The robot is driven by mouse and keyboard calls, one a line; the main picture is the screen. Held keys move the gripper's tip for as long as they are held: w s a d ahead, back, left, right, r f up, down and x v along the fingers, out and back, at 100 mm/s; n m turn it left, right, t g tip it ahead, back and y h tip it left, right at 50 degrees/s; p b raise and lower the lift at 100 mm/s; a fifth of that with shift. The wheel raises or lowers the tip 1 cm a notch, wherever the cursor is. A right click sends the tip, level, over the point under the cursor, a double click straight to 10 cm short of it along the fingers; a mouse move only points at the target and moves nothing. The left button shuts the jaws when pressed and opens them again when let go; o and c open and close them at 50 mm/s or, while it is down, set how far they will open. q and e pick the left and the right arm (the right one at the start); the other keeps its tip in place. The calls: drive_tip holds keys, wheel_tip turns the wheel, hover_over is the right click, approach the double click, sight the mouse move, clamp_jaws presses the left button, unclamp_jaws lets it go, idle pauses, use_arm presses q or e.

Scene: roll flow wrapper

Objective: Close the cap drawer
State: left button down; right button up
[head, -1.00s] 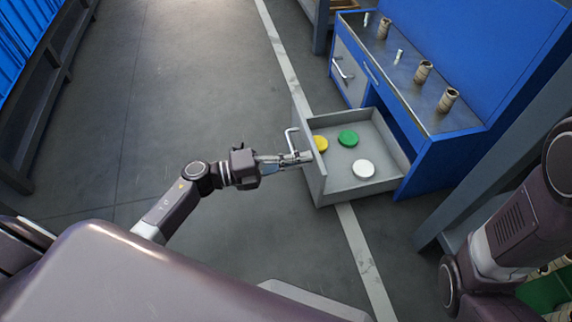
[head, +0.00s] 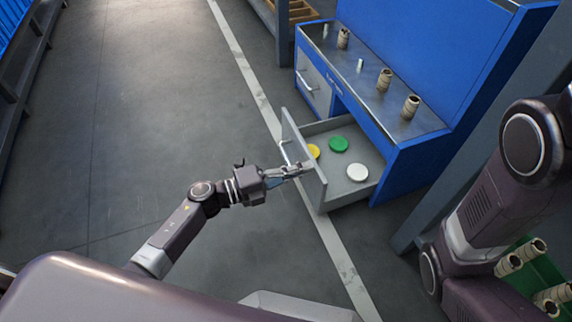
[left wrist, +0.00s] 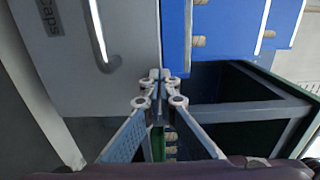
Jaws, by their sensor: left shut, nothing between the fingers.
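The cap drawer (head: 350,198) is a grey drawer pulled partly out of the blue workbench (head: 405,170). A yellow cap (head: 313,151), a green cap (head: 338,144) and a white cap (head: 357,172) lie in it. Its front carries a bar handle (head: 284,152). In the left wrist view the drawer front (left wrist: 115,75) shows a "Caps" label and the handle (left wrist: 97,32). My left gripper (head: 302,169) is shut and empty, its tips at the drawer front beside the handle; its tips (left wrist: 161,76) overlap the front's edge there. Contact is hard to tell. My right gripper is out of view.
A closed drawer (head: 314,85) is left of the open one in the bench. Several brown rolls, one of them here (head: 385,79), stand on the benchtop. A green bin (head: 545,270) with rolls is at lower right. The floor left of the drawer is clear.

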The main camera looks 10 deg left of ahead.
use_arm(q)
drive_tip(key=b+x, duration=0.1)
drive_tip(key=x, duration=1.4)
drive_tip(key=shift+a, duration=0.15)
